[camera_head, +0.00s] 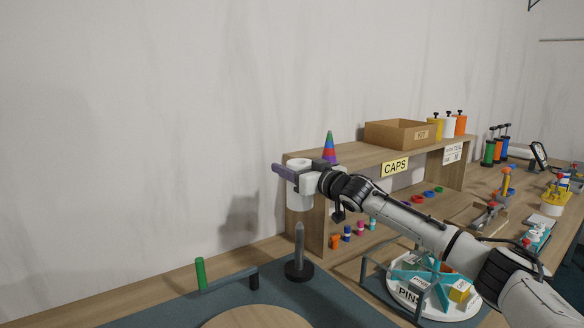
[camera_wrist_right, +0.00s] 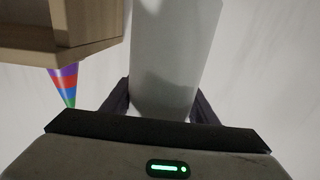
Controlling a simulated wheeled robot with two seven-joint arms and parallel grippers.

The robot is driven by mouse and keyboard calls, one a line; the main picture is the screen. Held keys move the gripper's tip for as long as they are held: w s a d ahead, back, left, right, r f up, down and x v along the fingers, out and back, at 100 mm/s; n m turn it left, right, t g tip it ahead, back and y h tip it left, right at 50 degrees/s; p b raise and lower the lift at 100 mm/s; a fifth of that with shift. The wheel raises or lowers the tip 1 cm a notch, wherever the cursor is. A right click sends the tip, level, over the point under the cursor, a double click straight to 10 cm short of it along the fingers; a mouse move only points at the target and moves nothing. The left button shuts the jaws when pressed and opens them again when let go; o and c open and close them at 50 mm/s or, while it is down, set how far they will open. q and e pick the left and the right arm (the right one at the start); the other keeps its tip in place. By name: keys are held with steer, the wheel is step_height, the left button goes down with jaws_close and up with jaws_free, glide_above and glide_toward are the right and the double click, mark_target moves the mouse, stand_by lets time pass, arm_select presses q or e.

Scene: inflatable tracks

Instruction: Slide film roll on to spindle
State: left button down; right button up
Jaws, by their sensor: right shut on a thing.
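The white film roll (camera_head: 299,193) is upright in the head view, and my right gripper (camera_head: 290,173) is shut on its upper part. In the right wrist view the roll (camera_wrist_right: 176,60) fills the middle between the two dark fingers (camera_wrist_right: 160,103). The spindle (camera_head: 299,245) is a grey pointed rod on a round black base, standing upright below the roll. The roll's lower end appears above the spindle's tip, with a gap between them in the picture. Depth alignment is hard to tell. My left gripper is not in view.
A wooden shelf (camera_head: 318,215) labelled CAPS stands just behind the roll, with a striped cone (camera_head: 330,147) and an open box (camera_head: 402,134) on top. A low bar with a green handle (camera_head: 201,273) is left of the spindle. A round PINS tray (camera_head: 459,308) lies right.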

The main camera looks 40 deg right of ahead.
step_height(320, 180, down, 12)
steer(key=b, duration=0.7)
steer(key=shift+f, duration=0.25)
stand_by(1.2)
steer(key=shift+f, duration=0.3)
stand_by(0.4)
steer(key=shift+f+b, duration=0.85)
steer(key=shift+f, duration=0.25)
steer(key=shift+f, duration=0.35)
steer(key=shift+f+b, duration=0.55)
steer(key=shift+f, duration=0.2)
steer(key=shift+f, duration=0.15)
